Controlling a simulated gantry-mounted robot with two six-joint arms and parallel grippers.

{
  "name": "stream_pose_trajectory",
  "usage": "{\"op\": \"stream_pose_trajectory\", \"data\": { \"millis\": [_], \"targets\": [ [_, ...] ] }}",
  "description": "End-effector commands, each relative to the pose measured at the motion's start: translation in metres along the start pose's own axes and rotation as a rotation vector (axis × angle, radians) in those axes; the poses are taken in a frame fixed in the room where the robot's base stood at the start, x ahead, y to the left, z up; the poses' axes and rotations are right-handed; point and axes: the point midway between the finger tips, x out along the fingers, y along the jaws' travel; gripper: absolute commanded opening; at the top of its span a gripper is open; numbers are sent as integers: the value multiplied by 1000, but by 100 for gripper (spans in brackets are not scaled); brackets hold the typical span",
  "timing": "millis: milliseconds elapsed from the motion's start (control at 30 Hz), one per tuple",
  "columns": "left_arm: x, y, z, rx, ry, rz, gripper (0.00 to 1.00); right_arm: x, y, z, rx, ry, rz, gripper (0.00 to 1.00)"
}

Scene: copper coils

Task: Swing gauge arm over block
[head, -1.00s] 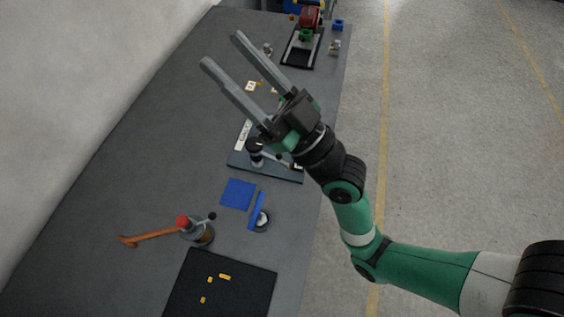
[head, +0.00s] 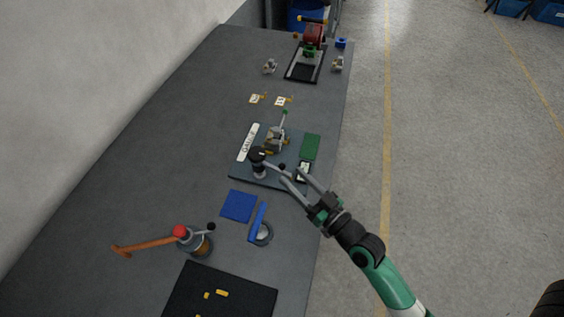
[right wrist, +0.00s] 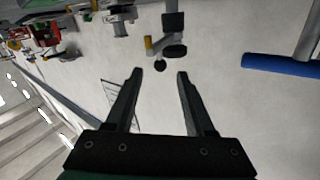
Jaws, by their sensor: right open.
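The gauge stand (head: 258,158) has a black head on a grey post and stands on the dark gauge board (head: 238,173). Its gauge arm (head: 272,164) reaches right and ends in a small black knob (head: 282,167). The grey and brass block (head: 275,140) sits behind it on the board; the arm points to the right of the stand, not across the block. My right gripper (head: 291,176) is open and empty, its fingertips close to the knob. In the right wrist view a black knob (right wrist: 160,66) shows between and beyond the open fingers. My left gripper is not in view.
On the board are a green pad (head: 310,147) and a small dark display (head: 303,171). The table's left side is clear.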

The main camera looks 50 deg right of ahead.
Motion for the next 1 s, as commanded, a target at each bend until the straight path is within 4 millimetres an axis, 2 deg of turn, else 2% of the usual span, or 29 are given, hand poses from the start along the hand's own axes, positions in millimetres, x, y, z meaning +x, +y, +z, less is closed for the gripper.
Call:
{"op": "stream_pose_trajectory", "data": {
  "millis": [100,233,400,600,667,900,1000],
  "targets": [
    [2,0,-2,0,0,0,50,27,-1,-2,0,2,-2,54],
    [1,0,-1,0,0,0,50,47,0,0,-1,1,-1,54],
    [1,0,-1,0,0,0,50,57,0,0,1,0,-1,54],
    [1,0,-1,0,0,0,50,57,0,0,0,0,0,54],
    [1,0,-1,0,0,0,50,57,0,0,0,0,0,45],
    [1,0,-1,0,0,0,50,57,0,0,0,0,0,2],
    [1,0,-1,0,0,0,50,57,0,0,0,0,0,0]
  ]
}}
